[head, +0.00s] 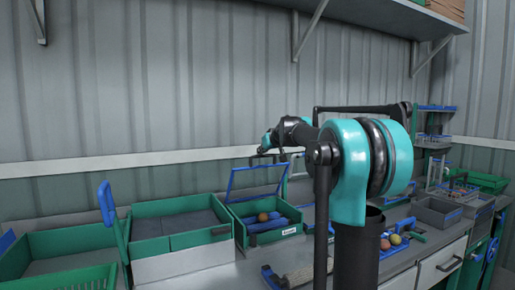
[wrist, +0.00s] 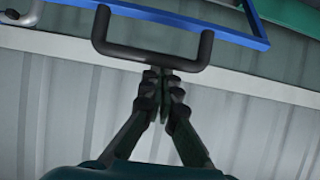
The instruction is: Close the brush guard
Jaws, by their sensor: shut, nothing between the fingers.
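The brush guard (head: 256,167) is a blue-edged frame standing raised and tilted over a green box (head: 240,232) in the head view. An orange-red tomato (head: 263,217) and blue rollers (head: 270,226) show inside that box. In the wrist view the guard's blue frame (wrist: 190,22) crosses the top, with a black U-shaped handle (wrist: 150,62) on it. My gripper (wrist: 163,76) is shut and empty, its fingertips right at the handle's crossbar. I cannot tell whether they touch it. In the head view my gripper is small and dark beside the guard's top edge.
Green bins (head: 60,246) stand left of the box, with a blue-topped upright lever (head: 107,203) between them. Tomatoes in a small tray (head: 394,242) and a grey bin (head: 436,212) are to the right. A shelf (head: 370,14) hangs on the wall above.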

